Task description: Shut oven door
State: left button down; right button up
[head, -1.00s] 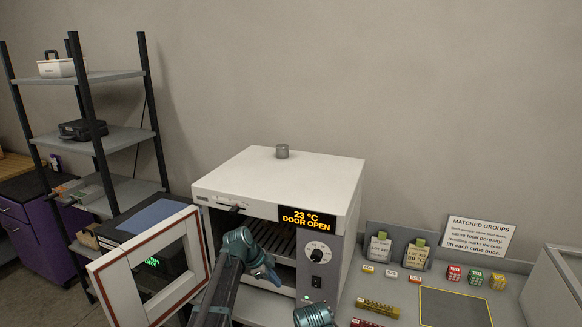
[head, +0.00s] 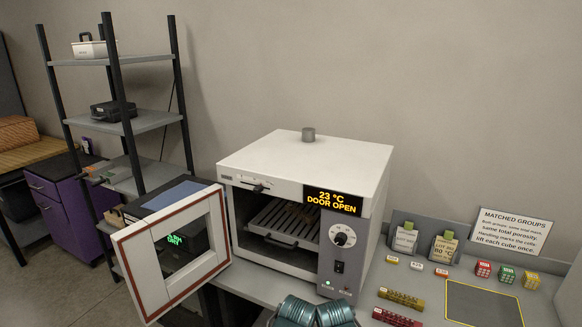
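The white oven (head: 305,165) stands on the grey bench, and its display reads 23 °C, DOOR OPEN. Its door (head: 133,256), white with a red-brown border and a window, hangs swung open to the left. Inside the open chamber is a slatted rack (head: 287,222) with a handle-like bar at its front. Teal and dark parts of my own arms show at the bottom edge, in front of the oven. No fingertips of my left or right gripper are in the frame.
A yellow-bordered dark mat (head: 484,304), small coloured cubes (head: 505,274) and lattice bars (head: 401,298) lie on the bench at right. A shelf rack (head: 122,116) stands behind the door at left. A blue-topped box (head: 176,194) is just behind the door.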

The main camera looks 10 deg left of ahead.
aim_at(153, 296)
jog(key=u, duration=2.3)
jog(key=i, duration=4.15)
jog(key=j+z, duration=0.1)
jog(key=z, duration=4.35)
jog(key=k+j, duration=0.05)
